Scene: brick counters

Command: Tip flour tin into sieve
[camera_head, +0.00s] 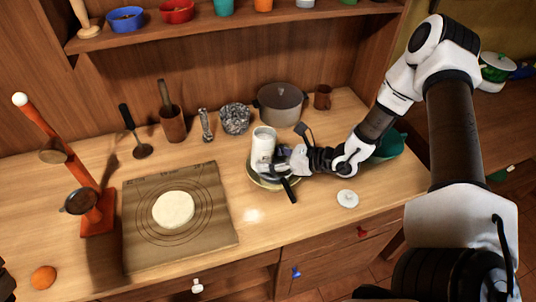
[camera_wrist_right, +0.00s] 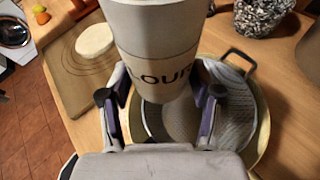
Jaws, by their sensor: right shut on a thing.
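The white flour tin (camera_head: 263,150) is in my right gripper (camera_head: 283,160) above the sieve, and looks near upright. In the right wrist view the tin (camera_wrist_right: 160,45), with dark lettering on its side, stands between the two fingers of the right gripper (camera_wrist_right: 160,98). The grey mesh sieve (camera_wrist_right: 228,115) lies over a bowl with a pale gold rim (camera_wrist_right: 262,130), beneath the tin. In the head view the bowl (camera_head: 258,183) is partly hidden by the tin and gripper. The tin's contents are not visible. My left gripper is not in view.
A white lid (camera_head: 347,198) lies right of the bowl, and a pale powdery patch (camera_head: 252,215) lies in front. A board with dough (camera_head: 173,209) is at left. A pot (camera_head: 281,104) and a teal bowl (camera_head: 388,147) stand close by. A shelf (camera_head: 230,22) runs above.

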